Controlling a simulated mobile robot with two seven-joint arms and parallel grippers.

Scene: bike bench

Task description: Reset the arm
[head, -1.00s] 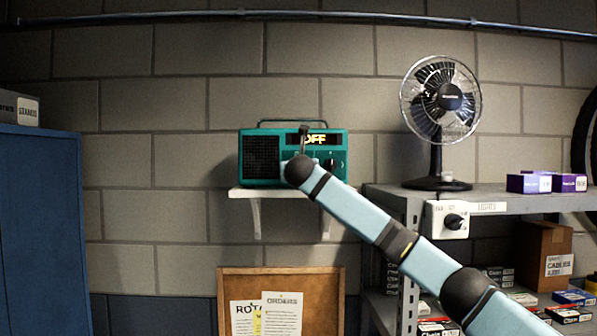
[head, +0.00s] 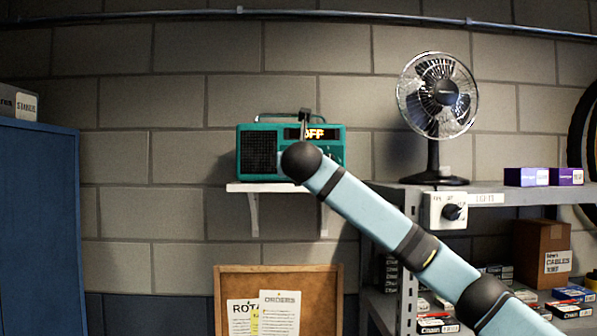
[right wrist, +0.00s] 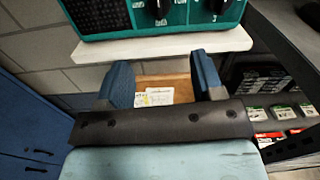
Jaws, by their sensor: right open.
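My right arm reaches up from the lower right of the head view, its dark rounded joint in front of the teal radio (head: 259,153). In the right wrist view my right gripper (right wrist: 163,75) is open and empty, its two blue fingers spread apart. The fingers appear just below the white shelf (right wrist: 165,48) that holds the radio, whose lower front with dark knobs shows at the top (right wrist: 145,16). In the head view the arm hides part of the radio's front; its display reads "OFF". My left gripper is not in view.
A black fan (head: 437,95) stands on the grey shelving (head: 405,205) at right, with a white dial box (head: 446,211) on its edge. A cork board (head: 231,283) hangs below the radio. A blue cabinet (head: 40,220) stands at left. The wall between cabinet and radio is clear.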

